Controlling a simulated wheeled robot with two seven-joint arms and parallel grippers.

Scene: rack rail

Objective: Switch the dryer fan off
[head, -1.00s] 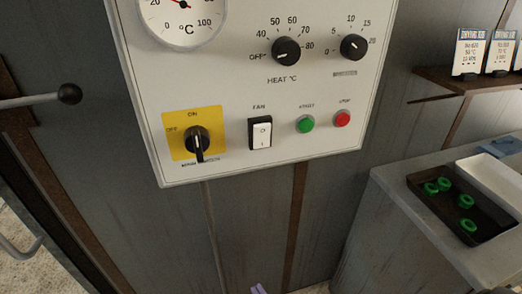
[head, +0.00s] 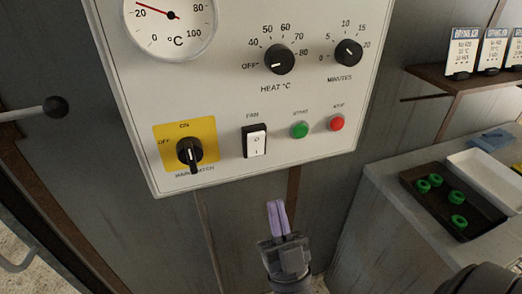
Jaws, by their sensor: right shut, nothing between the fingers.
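The fan switch (head: 255,142) is a white rocker in a black frame on the control panel (head: 220,175), under the label FAN. It carries two small marks, one above the other; which half is pressed in I cannot tell for sure. My right gripper (head: 277,204) is below the panel's lower edge, under and slightly right of the fan switch. Its two pale purple fingers point up and lie together, empty, and it appears apart from the panel. My left gripper is not in view.
Close to the fan switch are the black main switch (head: 189,152) on a yellow plate, the green start button (head: 299,130) and the red stop button (head: 337,123). Two knobs and a dial sit above. At right, a bench holds a black tray (head: 445,221) with green rings.

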